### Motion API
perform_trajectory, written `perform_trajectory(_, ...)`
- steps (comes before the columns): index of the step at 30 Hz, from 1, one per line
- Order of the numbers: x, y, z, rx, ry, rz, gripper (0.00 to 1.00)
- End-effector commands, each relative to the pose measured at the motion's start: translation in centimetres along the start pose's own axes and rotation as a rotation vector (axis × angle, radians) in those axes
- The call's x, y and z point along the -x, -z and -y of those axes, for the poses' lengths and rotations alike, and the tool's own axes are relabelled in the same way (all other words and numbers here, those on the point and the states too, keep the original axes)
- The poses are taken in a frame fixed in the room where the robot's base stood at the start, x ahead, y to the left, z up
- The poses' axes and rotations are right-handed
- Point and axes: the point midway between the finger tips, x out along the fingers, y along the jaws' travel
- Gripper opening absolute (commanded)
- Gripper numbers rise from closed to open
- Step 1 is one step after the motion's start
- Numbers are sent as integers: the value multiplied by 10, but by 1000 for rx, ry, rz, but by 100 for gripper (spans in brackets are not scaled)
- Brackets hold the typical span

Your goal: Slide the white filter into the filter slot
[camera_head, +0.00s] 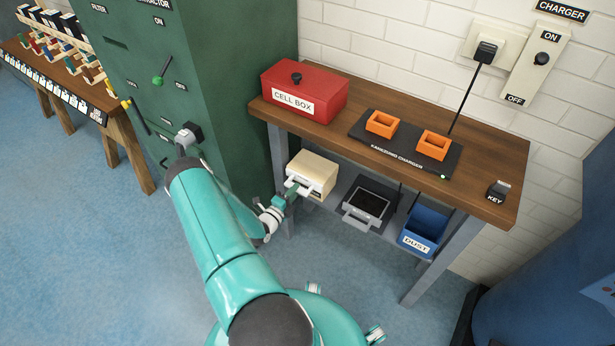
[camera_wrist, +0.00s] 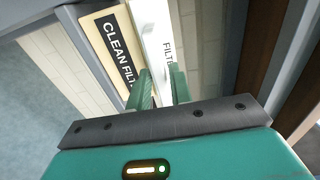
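The white filter (camera_wrist: 153,35) lies ahead of my gripper in the wrist view, with a partly hidden label reading "FILT". Beside it is the cream box (camera_wrist: 100,40) labelled "CLEAN FILT...". That box (camera_head: 315,173) stands on the lower shelf in the head view, where a white part shows at its front. My gripper (camera_wrist: 163,80) is close in front of the filter. Its two green fingers stand apart, and I see no clear grip. In the head view, my gripper (camera_head: 286,197) is small at the box's front. A dark slot (camera_head: 115,42) is in the green cabinet under the "FILTER" label.
The wooden tabletop (camera_head: 480,190) is above the shelf, with a red cell box (camera_head: 300,100) and a charger plate (camera_head: 400,150). A dark tray (camera_head: 366,201) and a blue dust bin (camera_head: 425,228) are right of the cream box. The blue floor (camera_head: 90,270) at left is open.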

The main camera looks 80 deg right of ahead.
Motion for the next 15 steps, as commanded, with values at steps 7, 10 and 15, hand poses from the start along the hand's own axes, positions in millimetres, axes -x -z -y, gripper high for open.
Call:
perform_trajectory(7, 0, 0, 0, 0, 0, 0, 0)
perform_trajectory(10, 0, 0, 0, 0, 1, 0, 0)
perform_trajectory(15, 2, 0, 0, 0, 1, 1, 0)
